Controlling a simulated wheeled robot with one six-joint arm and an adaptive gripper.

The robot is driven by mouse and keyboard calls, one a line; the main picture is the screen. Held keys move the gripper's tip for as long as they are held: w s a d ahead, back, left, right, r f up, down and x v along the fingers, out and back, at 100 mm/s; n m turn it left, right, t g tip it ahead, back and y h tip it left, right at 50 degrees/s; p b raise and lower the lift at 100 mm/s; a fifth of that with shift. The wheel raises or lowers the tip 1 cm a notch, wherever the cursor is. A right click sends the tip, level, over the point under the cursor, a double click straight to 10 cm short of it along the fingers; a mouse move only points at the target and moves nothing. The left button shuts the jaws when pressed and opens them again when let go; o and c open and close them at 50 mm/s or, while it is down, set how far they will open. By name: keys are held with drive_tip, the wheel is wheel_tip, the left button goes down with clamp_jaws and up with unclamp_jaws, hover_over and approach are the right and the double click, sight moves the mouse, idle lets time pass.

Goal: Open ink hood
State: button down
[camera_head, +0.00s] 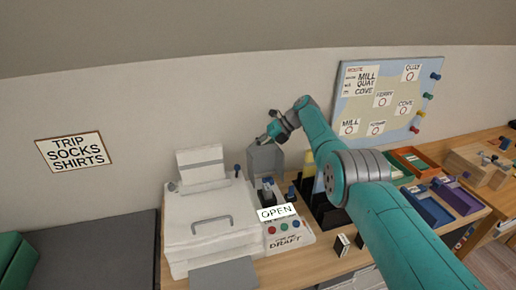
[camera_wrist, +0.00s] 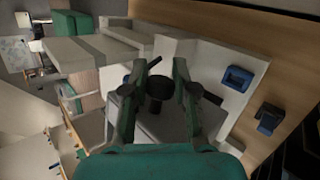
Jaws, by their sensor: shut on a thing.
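The grey ink hood (camera_head: 265,158) stands raised, nearly upright, on the unit to the right of the white printer (camera_head: 210,225). Dark and blue parts (camera_head: 267,192) show in the opening below it. My gripper (camera_head: 264,140) is at the hood's upper edge. In the wrist view, my gripper's two fingers (camera_wrist: 161,82) are on either side of a dark round knob (camera_wrist: 158,88), with the hood's grey panel (camera_wrist: 152,118) behind it. The gripper is shut on this knob. The fingers partly hide where the knob joins the hood.
An OPEN card (camera_head: 277,212) stands in front of the opening, above a panel with coloured buttons (camera_head: 283,229). Black holders (camera_head: 325,205) stand close on the right. Coloured trays (camera_head: 425,207) lie farther right. A wall board (camera_head: 385,100) hangs behind my arm.

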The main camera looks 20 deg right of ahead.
drive_tip(key=c, duration=1)
unclamp_jaws()
drive_tip(key=shift+s+d+f, duration=0.1)
drive_tip(key=shift+d+f, duration=0.2)
drive_tip(key=shift+f, duration=0.05)
drive_tip(key=shift+o, duration=0.4)
drive_tip(key=shift+r, duration=0.1)
drive_tip(key=shift+a, duration=0.1)
drive_tip(key=shift+r, duration=0.1)
drive_tip(key=v, duration=1.2)
